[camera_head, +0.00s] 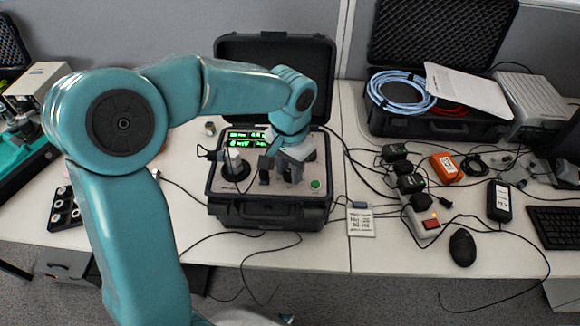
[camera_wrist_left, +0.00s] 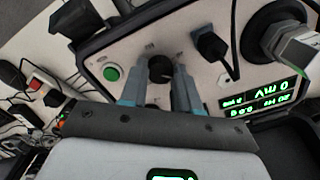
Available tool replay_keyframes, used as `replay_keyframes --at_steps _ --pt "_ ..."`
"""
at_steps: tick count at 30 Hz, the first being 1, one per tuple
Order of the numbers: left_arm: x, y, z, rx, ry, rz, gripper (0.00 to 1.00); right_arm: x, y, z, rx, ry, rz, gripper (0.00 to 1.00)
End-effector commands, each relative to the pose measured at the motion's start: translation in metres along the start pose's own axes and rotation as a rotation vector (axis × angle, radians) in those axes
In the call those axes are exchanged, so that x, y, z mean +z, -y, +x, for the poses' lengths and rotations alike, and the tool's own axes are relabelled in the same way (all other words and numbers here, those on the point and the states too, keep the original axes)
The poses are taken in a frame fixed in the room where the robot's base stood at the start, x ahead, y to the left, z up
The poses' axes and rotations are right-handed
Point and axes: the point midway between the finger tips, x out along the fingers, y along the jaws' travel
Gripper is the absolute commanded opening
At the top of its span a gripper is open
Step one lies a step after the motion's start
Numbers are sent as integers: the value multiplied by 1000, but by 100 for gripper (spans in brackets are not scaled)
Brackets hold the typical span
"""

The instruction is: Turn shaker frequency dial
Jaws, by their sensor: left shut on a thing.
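The shaker unit is an open black case (camera_head: 265,214) with a light panel, standing on the table in the head view. My left gripper (camera_head: 280,172) reaches down onto the panel from above. In the left wrist view, the black frequency dial (camera_wrist_left: 160,68) sits between the two fingers of my left gripper (camera_wrist_left: 161,78), which is shut on it. In the head view the gripper hides most of the dial. A green button (camera_head: 315,184) is to the right of the dial; it also shows in the wrist view (camera_wrist_left: 111,73). Green displays (camera_head: 246,140) are lit. My right gripper is not in view.
A silver cylinder (camera_head: 235,165) stands on the panel left of the gripper. A power strip (camera_head: 424,222), cables, a black mouse (camera_head: 462,247) and an open cable case (camera_head: 432,125) are further right. The front table edge is close.

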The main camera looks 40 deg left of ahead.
Motion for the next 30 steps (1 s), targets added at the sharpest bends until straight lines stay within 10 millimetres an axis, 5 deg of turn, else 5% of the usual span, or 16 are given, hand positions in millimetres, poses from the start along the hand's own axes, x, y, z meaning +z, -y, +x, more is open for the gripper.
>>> replay_keyframes --at_steps 1,2,4,17,30 --pt "-1 1 -2 -1 -4 0 1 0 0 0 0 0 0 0" --pt "-1 1 -2 -1 -4 0 34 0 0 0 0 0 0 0" --pt "-1 1 -2 -1 -4 0 57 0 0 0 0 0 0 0" --pt "-1 0 -14 -1 -6 1 57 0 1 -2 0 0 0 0" --pt "-1 0 -124 0 -7 0 57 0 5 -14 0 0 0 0"
